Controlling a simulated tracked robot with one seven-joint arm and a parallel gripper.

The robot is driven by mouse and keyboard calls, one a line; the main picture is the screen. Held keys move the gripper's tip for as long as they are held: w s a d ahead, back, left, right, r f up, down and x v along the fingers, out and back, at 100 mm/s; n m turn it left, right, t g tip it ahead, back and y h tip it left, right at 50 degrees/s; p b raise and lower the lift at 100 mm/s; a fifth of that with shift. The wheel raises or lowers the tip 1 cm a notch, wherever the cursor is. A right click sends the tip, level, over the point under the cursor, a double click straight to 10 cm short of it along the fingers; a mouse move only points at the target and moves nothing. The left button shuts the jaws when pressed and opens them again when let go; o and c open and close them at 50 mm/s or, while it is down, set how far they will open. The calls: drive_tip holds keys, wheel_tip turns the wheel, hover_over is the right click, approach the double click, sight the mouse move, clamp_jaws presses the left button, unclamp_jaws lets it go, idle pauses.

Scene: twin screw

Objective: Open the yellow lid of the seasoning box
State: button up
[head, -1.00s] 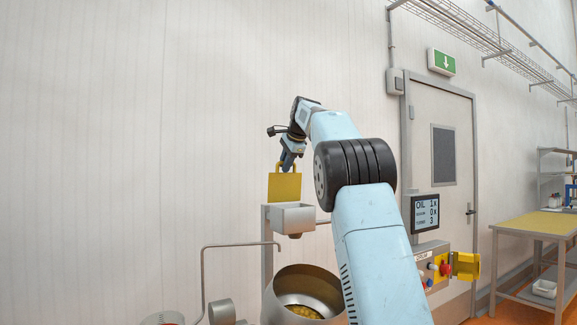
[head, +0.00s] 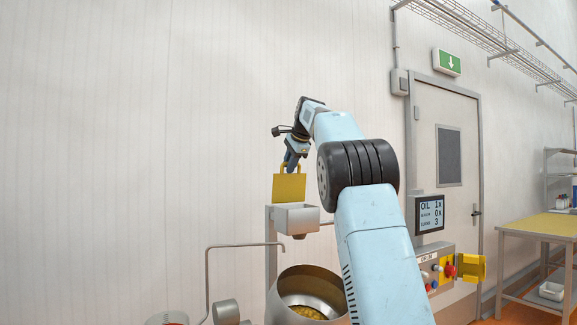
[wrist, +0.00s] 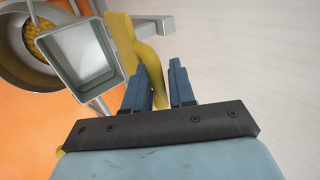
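The yellow lid (head: 289,188) stands upright at the back edge of the grey seasoning box (head: 297,218), which is open at the top. In the wrist view the lid (wrist: 124,40) is seen nearly edge-on beside the box (wrist: 84,62), and I look into the box's pale, empty-looking inside. My gripper (head: 291,163) is at the lid's top handle. The exact contact is partly hidden.
A large metal drum (head: 307,288) with yellow contents stands below the box. A bent metal pipe (head: 240,246) is at left. A control panel (head: 436,268) with a screen (head: 430,213) stands at right, before a grey door (head: 449,150). A wall is behind the box.

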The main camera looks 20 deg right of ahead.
drive_tip(key=v, duration=1.3)
drive_tip(key=shift+s, duration=0.2)
drive_tip(key=shift+d+r, duration=0.1)
drive_tip(key=s+a+f+n, duration=0.25)
drive_tip(key=s+f, duration=0.25)
drive_tip(key=s, duration=0.3)
drive_tip(key=s+a+f+n+g, duration=0.1)
drive_tip(key=s+a+f+n, duration=0.2)
drive_tip(key=s, duration=0.4)
drive_tip(key=s+a+f+n, duration=0.1)
drive_tip(key=s+f+n, duration=0.1)
drive_tip(key=s+f, duration=0.5)
drive_tip(key=s+a+f+n, duration=0.2)
drive_tip(key=s+f+n, duration=0.2)
drive_tip(key=s+f, duration=0.7)
drive_tip(key=s+a+f+n+g+h, duration=0.1)
drive_tip(key=s+f+n, duration=0.3)
drive_tip(key=s+f, duration=0.7)
wheel_tip(320, 180, down, 3)
drive_tip(key=shift+a+r, duration=0.1)
drive_tip(key=shift+a, duration=0.35)
drive_tip(key=shift+a, duration=0.1)
